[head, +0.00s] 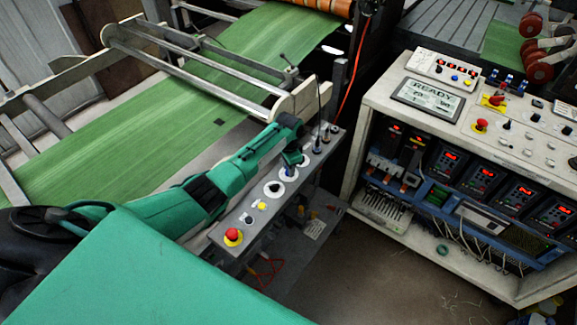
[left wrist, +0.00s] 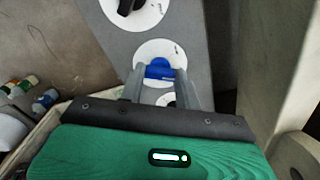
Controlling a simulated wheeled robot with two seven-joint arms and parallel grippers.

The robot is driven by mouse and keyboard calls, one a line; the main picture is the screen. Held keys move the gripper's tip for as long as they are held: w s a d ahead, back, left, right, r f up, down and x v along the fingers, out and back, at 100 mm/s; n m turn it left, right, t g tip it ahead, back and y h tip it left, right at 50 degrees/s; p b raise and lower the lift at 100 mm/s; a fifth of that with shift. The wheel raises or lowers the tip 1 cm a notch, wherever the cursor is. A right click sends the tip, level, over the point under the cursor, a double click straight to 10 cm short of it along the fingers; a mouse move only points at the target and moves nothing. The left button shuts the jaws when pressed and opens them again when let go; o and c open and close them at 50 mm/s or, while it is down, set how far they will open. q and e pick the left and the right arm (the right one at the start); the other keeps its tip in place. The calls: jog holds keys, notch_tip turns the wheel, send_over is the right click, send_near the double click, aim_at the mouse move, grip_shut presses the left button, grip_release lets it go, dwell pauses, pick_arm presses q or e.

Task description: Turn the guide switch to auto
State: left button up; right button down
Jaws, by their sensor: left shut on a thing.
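A blue switch knob (left wrist: 159,69) sits on a white round plate in the left wrist view. My left gripper (left wrist: 159,82) has its two grey fingers on either side of this knob and is shut on it. In the head view my left gripper (head: 297,160) reaches down to the row of white round plates on the narrow grey control panel (head: 225,222). The arm and gripper partly hide the knob there. I cannot read the switch labels or the knob's setting. My right gripper is not in view.
A red emergency button (head: 233,236) and a black knob (head: 274,188) sit nearer on the same panel. A green web (head: 120,160) runs behind my arm. A cream cabinet (head: 365,100) with a READY display (head: 428,97) stands to the right, across open floor.

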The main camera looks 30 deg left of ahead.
pick_arm(q)
jog(key=shift+w+m, duration=0.1)
jog(key=shift+m, duration=0.2)
jog(key=o, duration=1)
jog(key=shift+r, duration=0.15)
notch_tip(320, 180, up, 14)
jog(key=shift+f+b, duration=0.25)
jog(key=shift+b, duration=1)
